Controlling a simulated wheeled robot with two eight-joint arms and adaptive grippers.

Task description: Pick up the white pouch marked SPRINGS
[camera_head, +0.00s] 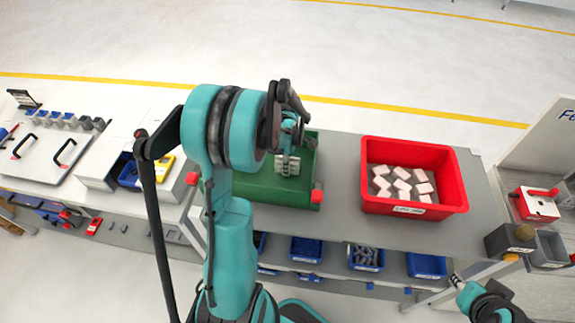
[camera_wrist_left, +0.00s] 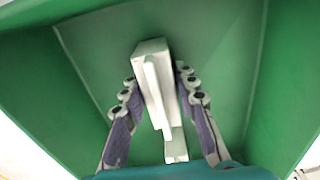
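A white, box-like pouch (camera_wrist_left: 154,75) stands on the floor of the green bin (camera_wrist_left: 95,45); no lettering is readable on it. My left gripper (camera_wrist_left: 157,85) reaches down into the bin with one finger on each side of the pouch. The fingers are spread, close to its sides; firm contact does not show. In the head view my left gripper (camera_head: 287,165) is over the green bin (camera_head: 250,193), and the pouch cannot be told apart from the fingers. My right gripper (camera_head: 456,281) is low at the right, away from the bins, too small to read.
A red bin (camera_head: 376,205) with several pinkish-white packs (camera_head: 403,186) stands right of the green bin on the grey table (camera_head: 345,225). Blue bins (camera_head: 306,249) sit on a shelf below. Grey containers (camera_head: 508,240) stand at the right. The green bin's walls surround my left gripper.

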